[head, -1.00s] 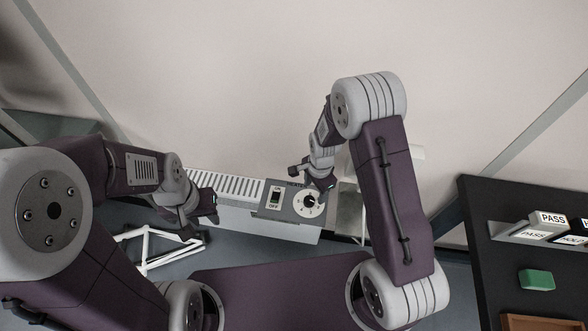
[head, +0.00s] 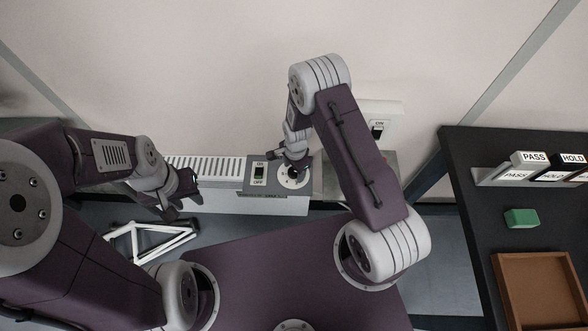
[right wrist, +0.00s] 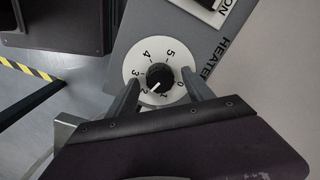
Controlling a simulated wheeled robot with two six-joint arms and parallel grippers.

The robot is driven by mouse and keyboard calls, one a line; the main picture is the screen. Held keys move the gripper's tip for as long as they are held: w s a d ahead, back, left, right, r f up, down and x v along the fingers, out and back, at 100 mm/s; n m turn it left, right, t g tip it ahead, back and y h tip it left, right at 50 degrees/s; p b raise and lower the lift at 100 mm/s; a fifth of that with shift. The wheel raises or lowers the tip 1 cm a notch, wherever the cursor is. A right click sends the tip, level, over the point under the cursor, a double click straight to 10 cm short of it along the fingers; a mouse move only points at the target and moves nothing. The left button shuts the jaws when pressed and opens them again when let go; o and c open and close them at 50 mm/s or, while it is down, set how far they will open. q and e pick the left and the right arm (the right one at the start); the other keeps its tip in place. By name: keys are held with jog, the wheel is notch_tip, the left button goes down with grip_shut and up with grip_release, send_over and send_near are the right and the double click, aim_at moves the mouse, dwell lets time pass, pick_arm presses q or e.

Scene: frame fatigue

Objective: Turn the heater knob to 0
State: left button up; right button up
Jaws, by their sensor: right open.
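The heater knob (right wrist: 159,76) is black and sits in the middle of a white dial (right wrist: 134,62) numbered 0 to 5. Its white mark points to the lower left in the right wrist view, close to the 2. My right gripper (right wrist: 161,78) is open, its fingers on either side of the knob; I cannot tell if they touch it. In the head view my right gripper (head: 297,163) is at the dial and partly hides the knob (head: 289,174). The heater (head: 215,170) is a low white unit at the wall. My left gripper (head: 182,196) looks open and empty, left of the dial.
An ON/OFF switch (head: 259,173) is left of the dial. A wall switch (head: 378,128) is behind my right arm. A white frame (head: 150,238) stands on the floor below my left gripper. A dark table (head: 460,160) at right holds PASS and HOLD signs, a green block (head: 521,218) and a brown tray (head: 503,268).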

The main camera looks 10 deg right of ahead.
grip_shut()
jog(key=shift+n, duration=0.3)
jog(key=n, duration=0.3)
jog(key=shift+n, duration=0.4)
jog(key=n+b, duration=0.1)
jog(key=n, duration=0.5)
jog(key=shift+w, duration=0.1)
jog(key=n+b, duration=0.1)
jog(key=n, duration=0.4)
jog(key=shift+n+g, duration=0.4)
jog(key=n, duration=0.5)
jog(key=shift+w+a, duration=0.1)
jog(key=shift+n, duration=0.3)
